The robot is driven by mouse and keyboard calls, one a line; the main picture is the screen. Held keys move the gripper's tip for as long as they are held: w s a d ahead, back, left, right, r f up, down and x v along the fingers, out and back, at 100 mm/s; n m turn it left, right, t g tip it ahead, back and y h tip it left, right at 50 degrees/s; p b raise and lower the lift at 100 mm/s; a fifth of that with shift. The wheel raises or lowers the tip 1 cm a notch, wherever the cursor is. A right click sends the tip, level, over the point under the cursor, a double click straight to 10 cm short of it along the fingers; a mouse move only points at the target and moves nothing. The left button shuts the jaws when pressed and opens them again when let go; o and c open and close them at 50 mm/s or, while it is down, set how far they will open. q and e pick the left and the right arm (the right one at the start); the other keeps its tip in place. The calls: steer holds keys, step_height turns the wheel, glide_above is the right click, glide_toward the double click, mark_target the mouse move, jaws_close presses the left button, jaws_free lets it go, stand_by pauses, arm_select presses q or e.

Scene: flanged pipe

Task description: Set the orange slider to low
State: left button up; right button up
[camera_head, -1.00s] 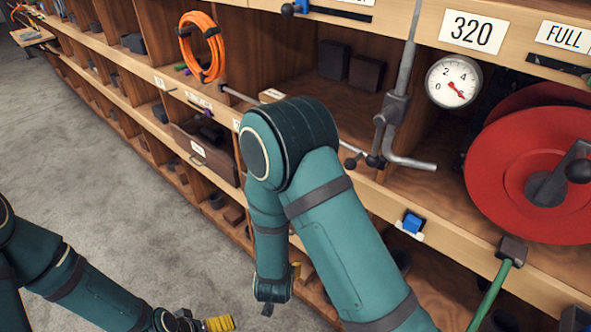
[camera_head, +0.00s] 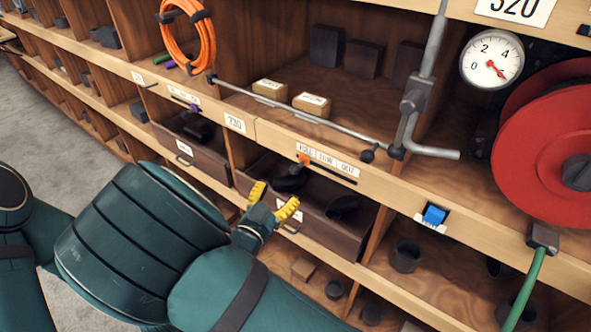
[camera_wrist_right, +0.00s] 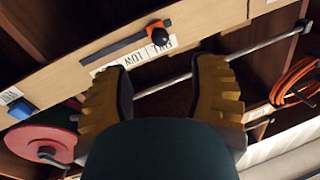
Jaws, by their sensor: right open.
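The orange slider (camera_head: 304,159) sits at the left end of a dark slot on the wooden shelf edge, by a white label strip (camera_head: 328,160) whose first word seems to be FULL, followed by LOW. In the wrist view the orange slider (camera_wrist_right: 158,28) has a dark round knob and lies just beyond the fingertips, at the right end of its slot there. My right gripper (camera_head: 272,201) has yellow fingers spread open and empty, below and left of the slider. It also shows open in the wrist view (camera_wrist_right: 160,76), apart from the slider. My left gripper is out of view.
A grey rod (camera_head: 290,123) runs along the shelf front above the slider. An open dark drawer (camera_head: 330,236) lies below it. A blue switch (camera_head: 434,214), a red reel (camera_head: 545,165) and a gauge (camera_head: 491,60) are to the right.

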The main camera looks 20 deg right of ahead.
mark_target(293, 173)
steer(key=b+x, duration=0.1)
steer(key=x, duration=0.9)
jaws_close()
